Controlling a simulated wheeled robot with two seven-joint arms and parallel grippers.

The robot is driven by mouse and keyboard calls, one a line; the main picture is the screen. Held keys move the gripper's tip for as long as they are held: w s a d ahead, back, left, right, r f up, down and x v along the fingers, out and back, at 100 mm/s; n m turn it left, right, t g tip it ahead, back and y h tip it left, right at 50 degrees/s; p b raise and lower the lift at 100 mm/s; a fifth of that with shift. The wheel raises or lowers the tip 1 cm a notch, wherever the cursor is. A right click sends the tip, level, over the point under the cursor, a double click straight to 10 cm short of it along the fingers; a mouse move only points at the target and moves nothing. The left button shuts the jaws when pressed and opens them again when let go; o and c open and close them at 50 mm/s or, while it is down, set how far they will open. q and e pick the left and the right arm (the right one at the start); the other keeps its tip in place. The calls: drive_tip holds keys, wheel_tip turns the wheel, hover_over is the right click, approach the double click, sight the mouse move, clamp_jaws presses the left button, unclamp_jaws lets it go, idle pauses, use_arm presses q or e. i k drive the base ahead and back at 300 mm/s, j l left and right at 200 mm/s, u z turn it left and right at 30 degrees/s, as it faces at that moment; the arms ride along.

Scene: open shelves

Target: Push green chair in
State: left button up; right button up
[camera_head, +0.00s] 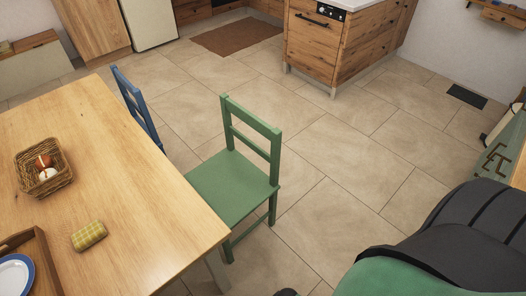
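The green chair (232,183) stands upright on the tiled floor at the right side of the wooden table (126,183). Its backrest (251,137) faces away from the table, and the front of its seat is close to or partly under the table edge; I cannot tell exactly how far. Neither of my grippers can be made out in the head view. A dark, rounded shape over green at the lower right is close to the camera, and I cannot tell what it is.
A blue chair (137,106) stands at the table's far side. On the table are a wicker basket (44,178), a yellow checked item (89,236) and a tray with a plate (14,276). A wooden kitchen counter (325,45) stands behind. The tiled floor right of the green chair is clear.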

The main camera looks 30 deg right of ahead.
sight(232, 186)
drive_tip(key=i+l, duration=0.15)
drive_tip(key=l, duration=0.35)
drive_tip(key=i+l+u, duration=0.15)
drive_tip(key=l, duration=0.9)
drive_tip(key=i+l+u, duration=0.15)
drive_tip(key=l, duration=0.4)
drive_tip(key=i+l, duration=0.1)
drive_tip(key=l, duration=0.45)
drive_tip(key=i+l, duration=0.15)
drive_tip(key=l, duration=0.15)
drive_tip(key=i+l+u, duration=0.1)
drive_tip(key=l, duration=0.25)
drive_tip(key=i+l, duration=0.2)
drive_tip(key=l, duration=0.15)
drive_tip(key=i+l, duration=0.15)
drive_tip(key=l, duration=0.15)
drive_tip(key=i+l+u, duration=0.1)
drive_tip(key=l, duration=0.25)
